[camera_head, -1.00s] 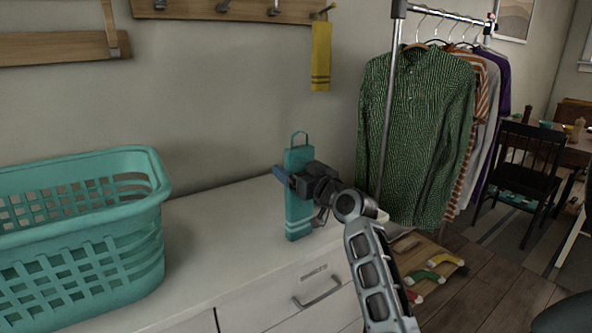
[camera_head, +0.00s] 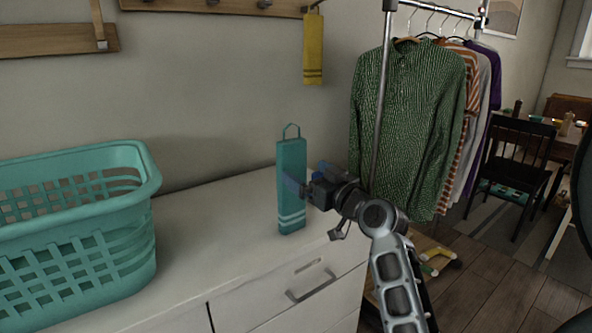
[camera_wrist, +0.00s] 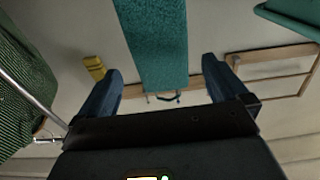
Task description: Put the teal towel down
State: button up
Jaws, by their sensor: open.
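The teal towel (camera_head: 291,180) stands upright on the white cabinet top, its loop upward and pale stripes near its lower end. My gripper (camera_head: 297,184) is at its right side, partly overlapping it in the head view. In the wrist view the towel (camera_wrist: 152,45) hangs across the upper middle, between and beyond the two blue fingers of my gripper (camera_wrist: 166,82). The fingers are spread apart, with clear gaps on both sides of the towel. The towel's loop shows at its lower end there.
A teal laundry basket (camera_head: 140,222) stands on the left of the white cabinet (camera_head: 215,255). A yellow towel (camera_head: 313,50) hangs from the wall rack (camera_head: 225,6). A clothes rack with a green shirt (camera_head: 410,130) stands at the right. The cabinet top between basket and towel is clear.

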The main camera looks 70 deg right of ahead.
jog(key=v, duration=0.3)
jog(key=shift+s+a, duration=0.15)
jog(key=shift+s, duration=0.1)
jog(key=s+a+f+g+y, duration=0.1)
jog(key=a+f+y, duration=0.1)
jog(key=a+f, duration=0.7)
jog(key=s+a+f+y, duration=0.15)
jog(key=a+f, duration=0.25)
jog(key=a, duration=0.8)
jog(key=s+a+n+y, duration=0.6)
jog(key=s+a, duration=1)
jog(key=shift+s+a+r, duration=0.15)
jog(key=shift+s+r, duration=0.05)
jog(key=shift+r, duration=0.15)
